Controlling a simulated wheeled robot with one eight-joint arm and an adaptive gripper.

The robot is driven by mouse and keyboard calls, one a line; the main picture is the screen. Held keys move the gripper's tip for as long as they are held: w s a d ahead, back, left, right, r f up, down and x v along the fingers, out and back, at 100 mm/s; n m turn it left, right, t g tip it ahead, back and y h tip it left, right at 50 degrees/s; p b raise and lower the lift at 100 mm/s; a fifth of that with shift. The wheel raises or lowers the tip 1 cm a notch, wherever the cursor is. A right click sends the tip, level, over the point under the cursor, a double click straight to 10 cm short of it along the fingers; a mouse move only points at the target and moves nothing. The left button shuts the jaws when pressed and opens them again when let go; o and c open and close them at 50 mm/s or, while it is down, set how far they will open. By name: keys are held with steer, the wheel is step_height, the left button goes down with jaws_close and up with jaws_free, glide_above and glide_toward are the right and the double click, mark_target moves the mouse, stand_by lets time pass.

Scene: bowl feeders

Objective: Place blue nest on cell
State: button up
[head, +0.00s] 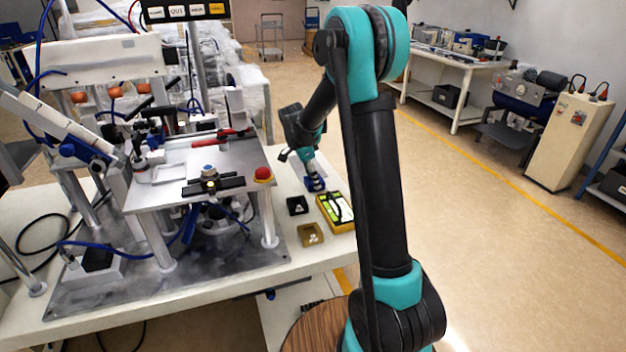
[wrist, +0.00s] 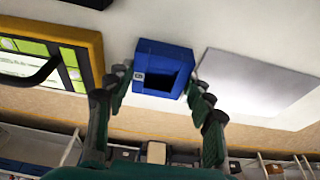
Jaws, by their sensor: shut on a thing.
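The blue nest (head: 315,184) is a small blue block with a square dark hollow. My gripper (head: 307,163) is above it, near the right edge of the white table in the head view. In the wrist view the blue nest (wrist: 160,53) sits between the two fingers of my gripper (wrist: 158,92), which is shut on it. A small white label shows on its face. I cannot tell whether it touches the table. The cell, seemingly the machine with a raised metal plate (head: 160,197), stands to the left in the head view.
A black nest (head: 297,205) and a tan nest (head: 310,235) lie on the table (head: 215,292). A yellow-framed device (head: 336,211) lies beside them and shows in the wrist view (wrist: 85,45). A red knob (head: 263,174) stands at the plate's right corner.

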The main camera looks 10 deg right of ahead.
steer(key=shift+f, duration=0.3)
steer(key=o, duration=1.3)
steer(key=shift+f, duration=0.1)
steer(key=w+v, duration=0.1)
steer(key=v, duration=1.1)
steer(key=s+d+f+n, duration=0.1)
steer(key=s+d+n, duration=0.1)
steer(key=s, duration=0.3)
steer(key=s+d+f+n+t+y, duration=0.1)
steer(key=s+d+n, duration=0.1)
steer(key=s, duration=0.3)
steer(key=s+d+f+n, duration=0.1)
steer(key=s+d+n, duration=0.1)
steer(key=s, duration=0.3)
steer(key=shift+d+f+n+y, duration=0.2)
steer(key=shift+f+n+y, duration=0.1)
steer(key=shift+n, duration=0.4)
steer(key=s+d+f+n+t, duration=0.1)
steer(key=s+f+n, duration=0.1)
steer(key=s, duration=0.3)
steer(key=s+f+n+y, duration=0.1)
steer(key=s+f+n, duration=0.2)
steer(key=s, duration=0.3)
steer(key=s+d+f+n+t, duration=0.1)
steer(key=s+f+n, duration=0.2)
steer(key=s, duration=0.2)
steer(key=shift+s+d+f+t, duration=0.15)
steer(key=shift+s+d+t, duration=0.15)
steer(key=shift+s+d, duration=0.1)
